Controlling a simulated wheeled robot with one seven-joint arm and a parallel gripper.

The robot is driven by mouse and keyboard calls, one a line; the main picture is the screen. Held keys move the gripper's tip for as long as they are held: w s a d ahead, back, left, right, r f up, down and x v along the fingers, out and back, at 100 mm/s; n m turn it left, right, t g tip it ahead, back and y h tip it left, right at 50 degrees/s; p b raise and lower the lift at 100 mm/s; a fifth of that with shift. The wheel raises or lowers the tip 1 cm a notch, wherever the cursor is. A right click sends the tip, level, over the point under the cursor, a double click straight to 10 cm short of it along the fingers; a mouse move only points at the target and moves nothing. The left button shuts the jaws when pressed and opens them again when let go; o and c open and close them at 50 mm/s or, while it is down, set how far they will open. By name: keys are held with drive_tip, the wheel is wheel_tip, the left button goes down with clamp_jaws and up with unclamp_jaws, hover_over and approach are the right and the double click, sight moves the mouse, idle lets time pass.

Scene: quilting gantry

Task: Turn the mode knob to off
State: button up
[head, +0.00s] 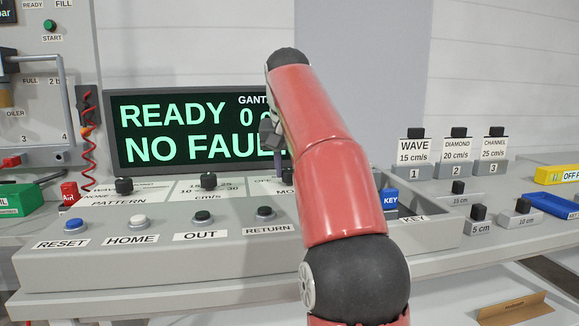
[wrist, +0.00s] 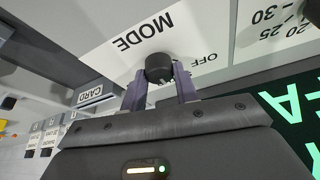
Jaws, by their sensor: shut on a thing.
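The mode knob (wrist: 159,66) is a small round black knob on a white label plate (wrist: 115,58) printed MODE and OFF in the wrist view. My gripper (wrist: 160,76) has one grey-purple finger on each side of the knob and is shut on it. The wrist view cannot tell me which mark the knob points to. In the head view my gripper (head: 272,138) shows partly beside my red arm, in front of the display. My arm hides the knob there and covers most of its label.
Other black knobs (head: 208,180) stand to the left on the panel, above the RESET (head: 75,224), HOME, OUT and RETURN buttons. A green-lettered display (head: 165,130) reads READY and NO FAULT behind the panel. A blue KEY block (head: 390,200) stands right of my arm.

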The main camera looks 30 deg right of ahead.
drive_tip(key=n+y, duration=0.1)
drive_tip(key=n, duration=0.3)
drive_tip(key=shift+d+t, duration=0.1)
drive_tip(key=shift+t, duration=0.2)
drive_tip(key=shift+n+y, duration=1.1)
drive_tip(key=shift+n, duration=1.1)
drive_tip(key=o, duration=1)
